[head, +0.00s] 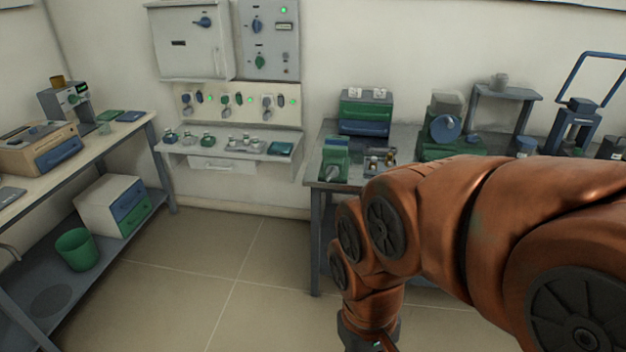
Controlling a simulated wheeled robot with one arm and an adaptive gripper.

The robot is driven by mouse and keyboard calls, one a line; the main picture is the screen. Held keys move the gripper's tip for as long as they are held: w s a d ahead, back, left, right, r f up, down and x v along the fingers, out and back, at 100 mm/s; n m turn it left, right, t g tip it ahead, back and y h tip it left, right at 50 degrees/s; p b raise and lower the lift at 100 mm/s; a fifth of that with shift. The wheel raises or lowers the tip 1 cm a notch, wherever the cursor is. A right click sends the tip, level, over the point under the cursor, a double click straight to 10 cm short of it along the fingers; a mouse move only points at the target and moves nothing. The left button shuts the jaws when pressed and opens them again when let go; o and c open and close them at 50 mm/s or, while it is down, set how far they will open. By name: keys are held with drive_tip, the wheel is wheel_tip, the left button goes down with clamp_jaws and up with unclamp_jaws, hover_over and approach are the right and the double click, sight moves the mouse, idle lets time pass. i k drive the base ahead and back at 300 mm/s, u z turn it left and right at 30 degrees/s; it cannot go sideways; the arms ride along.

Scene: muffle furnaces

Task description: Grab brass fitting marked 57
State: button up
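A small grey tray or block (379,162) with a few small metal pieces lies near the front edge of the right bench. Some of the pieces look brass-coloured, but they are too small for me to read any marking, so I cannot tell which one is marked 57. My arm comes in from the right and bends down in front of the bench. The dark top of my gripper (369,335) is at the bottom edge of the picture, below the bench top. Its fingers are cut off.
The right bench (318,169) carries a green vise-like device (334,160), a green and blue box (365,112) and a green machine (445,125). A wall shelf (290,156) holds small fittings. A left bench (95,150) has instruments. The tiled floor between is clear.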

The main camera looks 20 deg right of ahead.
sight(373, 166)
drive_tip(key=u, duration=0.35)
drive_tip(key=k, duration=0.5)
drive_tip(key=u, duration=0.3)
drive_tip(key=i, duration=1.25)
drive_tip(key=z, duration=1.3)
drive_tip(key=i, duration=1.15)
drive_tip(key=z, duration=0.25)
